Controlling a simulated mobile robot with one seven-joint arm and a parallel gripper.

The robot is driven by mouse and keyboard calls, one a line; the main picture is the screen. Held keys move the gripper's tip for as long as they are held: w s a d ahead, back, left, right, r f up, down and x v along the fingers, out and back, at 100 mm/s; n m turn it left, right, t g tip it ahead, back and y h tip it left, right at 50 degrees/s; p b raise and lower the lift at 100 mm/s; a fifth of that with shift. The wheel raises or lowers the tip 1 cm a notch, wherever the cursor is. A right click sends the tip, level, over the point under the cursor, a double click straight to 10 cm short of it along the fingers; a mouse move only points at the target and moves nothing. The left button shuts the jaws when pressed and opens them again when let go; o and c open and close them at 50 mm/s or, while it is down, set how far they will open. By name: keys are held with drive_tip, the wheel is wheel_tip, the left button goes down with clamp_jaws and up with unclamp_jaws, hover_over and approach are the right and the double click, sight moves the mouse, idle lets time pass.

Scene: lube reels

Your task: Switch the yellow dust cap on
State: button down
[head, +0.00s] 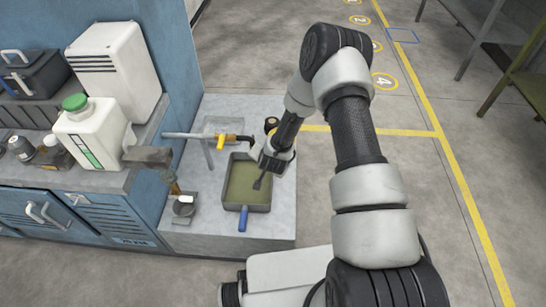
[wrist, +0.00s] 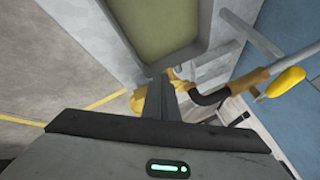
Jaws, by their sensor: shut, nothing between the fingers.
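In the wrist view this yellow piece (wrist: 287,82) is at the right. Another yellow part (wrist: 140,102) is partly hidden behind my fingers. I cannot tell which is the dust cap.
The tray, with a blue handle (head: 243,218), lies on a concrete block (head: 215,232). A small metal cup (head: 184,205) hangs or stands at the block's left. A blue cabinet with a white jug (head: 90,135) is at left.

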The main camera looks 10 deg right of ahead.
drive_tip(key=shift+s+a+m+h, duration=0.1)
drive_tip(key=shift+a+m+h, duration=0.3)
drive_tip(key=shift+a+m, duration=0.25)
drive_tip(key=shift+w+d+b, duration=0.25)
drive_tip(key=shift+w+b, duration=0.15)
drive_tip(key=shift+w, duration=0.35)
drive_tip(key=shift+s+d, duration=0.1)
